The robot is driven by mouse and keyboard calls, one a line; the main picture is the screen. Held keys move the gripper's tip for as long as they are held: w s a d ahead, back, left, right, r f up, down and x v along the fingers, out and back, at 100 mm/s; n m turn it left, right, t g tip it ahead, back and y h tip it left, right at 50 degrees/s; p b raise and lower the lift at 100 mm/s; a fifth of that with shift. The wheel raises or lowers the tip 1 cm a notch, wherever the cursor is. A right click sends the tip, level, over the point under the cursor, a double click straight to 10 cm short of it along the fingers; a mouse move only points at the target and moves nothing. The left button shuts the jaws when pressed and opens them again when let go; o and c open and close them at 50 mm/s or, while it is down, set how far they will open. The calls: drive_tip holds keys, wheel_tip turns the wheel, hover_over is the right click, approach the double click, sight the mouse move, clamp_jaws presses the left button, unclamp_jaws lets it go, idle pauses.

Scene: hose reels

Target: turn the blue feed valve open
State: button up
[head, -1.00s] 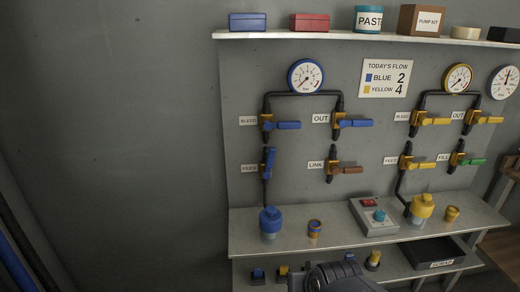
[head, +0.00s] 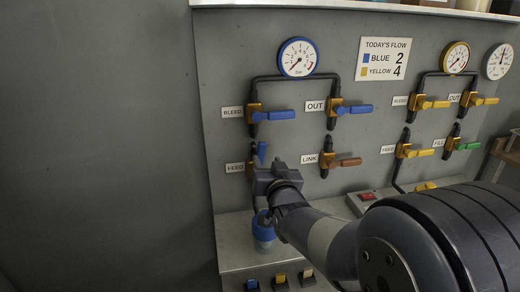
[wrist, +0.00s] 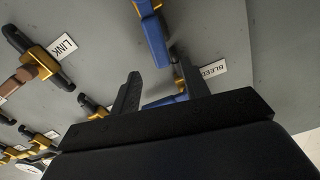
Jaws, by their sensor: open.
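The blue feed valve's handle (head: 262,151) stands upright beside the FEED label, only its upper part showing above my gripper. In the wrist view the blue handle (wrist: 153,38) is at the top, with a gold part at its far end. My gripper (head: 264,176) is open in front of the feed valve and hides most of its body. In the wrist view my gripper (wrist: 157,68) has its two fingers spread, with the near end of the handle between or just beyond the tips. I cannot tell whether they touch.
The blue BLEED handle (head: 273,115) and OUT handle (head: 352,109) lie level above. The brown LINK handle (head: 345,162) is close on the right. A blue-capped bottle (head: 263,228) stands below my gripper. The wall left of the panel is bare.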

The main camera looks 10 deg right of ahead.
sight(262, 151)
drive_tip(key=w, duration=0.8)
drive_tip(key=shift+p, duration=0.35)
clamp_jaws()
